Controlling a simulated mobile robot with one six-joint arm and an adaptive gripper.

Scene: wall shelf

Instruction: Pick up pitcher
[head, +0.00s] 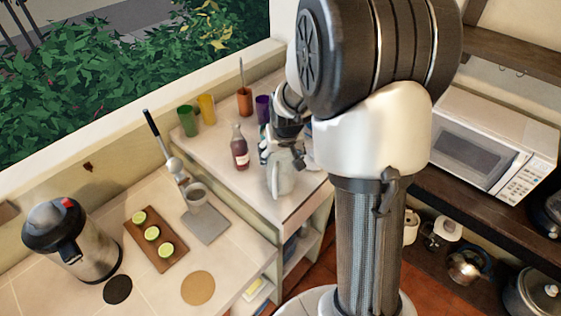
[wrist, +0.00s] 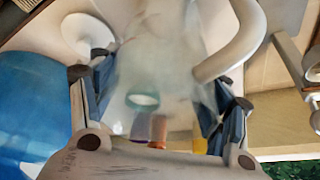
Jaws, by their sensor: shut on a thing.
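The pitcher (head: 281,178) is pale grey-white with a handle and stands upright near the front edge of the raised counter section. I cannot tell whether its base touches the counter. My gripper (head: 284,147) is at its upper part, partly hidden behind my arm. In the wrist view the pitcher (wrist: 160,60) looks whitish and translucent and lies between the two blue-padded fingers of my gripper (wrist: 158,98), which are shut on it. Its curved handle (wrist: 243,45) shows at the right.
A sauce bottle (head: 239,148) stands just left of the pitcher. A lime board (head: 153,238) and a steel dispenser (head: 75,240) are on the lower counter. A microwave (head: 492,145) is at right.

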